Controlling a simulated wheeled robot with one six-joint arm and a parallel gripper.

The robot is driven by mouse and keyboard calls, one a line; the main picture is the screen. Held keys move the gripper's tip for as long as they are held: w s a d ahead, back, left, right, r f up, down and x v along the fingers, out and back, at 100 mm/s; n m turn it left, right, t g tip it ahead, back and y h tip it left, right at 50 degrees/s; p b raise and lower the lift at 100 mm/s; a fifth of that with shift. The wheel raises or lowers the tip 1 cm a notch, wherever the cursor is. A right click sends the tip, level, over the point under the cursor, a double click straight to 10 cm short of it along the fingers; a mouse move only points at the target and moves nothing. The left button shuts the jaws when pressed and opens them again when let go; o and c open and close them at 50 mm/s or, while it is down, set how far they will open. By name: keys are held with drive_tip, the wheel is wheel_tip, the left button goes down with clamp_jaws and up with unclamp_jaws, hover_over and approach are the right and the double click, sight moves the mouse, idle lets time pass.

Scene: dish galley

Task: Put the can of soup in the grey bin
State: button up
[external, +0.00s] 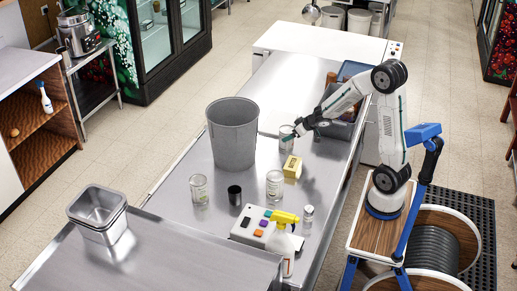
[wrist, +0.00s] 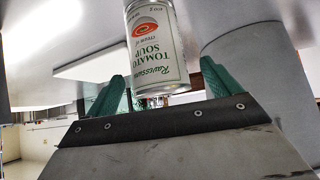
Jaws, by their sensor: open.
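The soup can (external: 287,138) stands on the steel counter, right of the grey bin. In the wrist view the can (wrist: 152,45) appears upside down, with a white and green label reading "tomato soup". My gripper (external: 299,129) is beside the can on its right side. Its green fingers are open, and the can lies ahead between them in the wrist view; I cannot tell whether they touch it. The grey bin (external: 232,140) stands upright on the counter, open at the top; its inside bottom is hidden. A grey curved wall, probably the bin (wrist: 255,65), shows in the wrist view.
A yellow block (external: 292,168) lies near my gripper. A crate (external: 343,128) is behind my arm.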

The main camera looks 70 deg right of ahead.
drive_tip(key=s+a+r+g+h, duration=0.1)
drive_tip(key=s+a+r+h, duration=0.15)
drive_tip(key=s+r, duration=0.55)
drive_tip(key=s+a+r+g, duration=0.3)
drive_tip(key=s+a, duration=0.3)
drive_tip(key=s, duration=0.5)
drive_tip(key=shift+s+a+r+m+g, duration=0.3)
drive_tip(key=shift+s+r+m, duration=0.1)
drive_tip(key=shift+r, duration=0.2)
drive_tip(key=shift+o, duration=0.4)
drive_tip(key=s+a+n+g+y, duration=0.2)
drive_tip(key=s+a+g+y, duration=0.1)
drive_tip(key=s+a, duration=0.6)
drive_tip(key=shift+s+a+r+n+y, duration=0.15)
drive_tip(key=shift+s+r+n+y, duration=0.25)
drive_tip(key=shift+s, duration=0.85)
drive_tip(key=shift+f, duration=0.15)
